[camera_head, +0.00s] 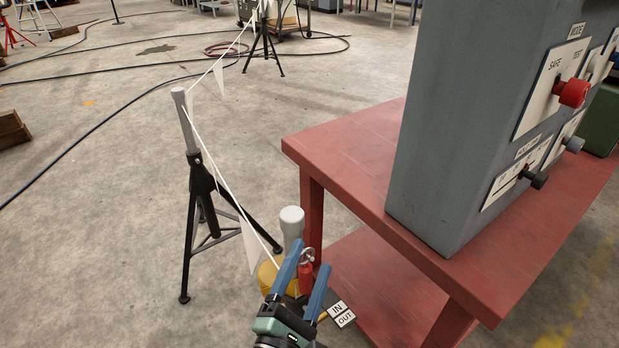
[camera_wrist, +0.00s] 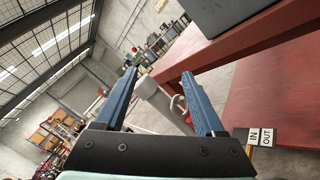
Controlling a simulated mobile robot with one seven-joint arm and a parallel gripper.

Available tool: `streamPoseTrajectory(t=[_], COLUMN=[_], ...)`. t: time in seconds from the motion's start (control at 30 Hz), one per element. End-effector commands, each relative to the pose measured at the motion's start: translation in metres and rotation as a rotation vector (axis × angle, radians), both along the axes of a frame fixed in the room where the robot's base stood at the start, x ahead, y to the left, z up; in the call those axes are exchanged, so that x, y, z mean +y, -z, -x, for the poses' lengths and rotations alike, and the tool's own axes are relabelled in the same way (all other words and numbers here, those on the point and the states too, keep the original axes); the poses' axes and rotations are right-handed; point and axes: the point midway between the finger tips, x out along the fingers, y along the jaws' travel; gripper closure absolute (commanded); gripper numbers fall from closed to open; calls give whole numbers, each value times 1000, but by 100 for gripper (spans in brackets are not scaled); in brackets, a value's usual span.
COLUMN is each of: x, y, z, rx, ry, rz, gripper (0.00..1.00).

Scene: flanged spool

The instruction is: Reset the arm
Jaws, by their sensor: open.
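My gripper (camera_head: 309,257) is at the bottom centre of the head view, pointing away from the camera beside the red table. Its two blue fingers are apart and nothing is clasped between them. It also shows in the wrist view (camera_wrist: 159,74), fingers spread. A grey post (camera_head: 291,222) with a yellow base (camera_head: 268,274) stands just beyond the fingers. A red piece with a metal ring (camera_head: 306,270) shows between the fingers in the head view. I cannot tell its exact distance from them. My fingers hide part of the yellow base.
The red table (camera_head: 350,145) carries a grey control box (camera_head: 450,130) with red and black knobs. IN and OUT labels (camera_head: 340,313) are right of my gripper. Floor at left is mostly clear, with cables.

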Motion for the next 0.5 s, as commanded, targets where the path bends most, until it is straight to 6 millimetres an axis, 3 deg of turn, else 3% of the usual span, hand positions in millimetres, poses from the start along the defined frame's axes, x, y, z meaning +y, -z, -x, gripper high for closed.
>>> streamPoseTrajectory(t=[0.03,0.13,0.27,0.37,0.5], x=[-8,-20,-29,-32,-27], y=[-40,-107,-198,-269,-362], z=[-12,-25,-27,-15,21], rx=[-99,-275,-494,-635,-752], ry=[-3,-55,-203,-380,-698], rz=[-182,-548,-995,-1311,-1678], gripper=[29,29,29,29,29])
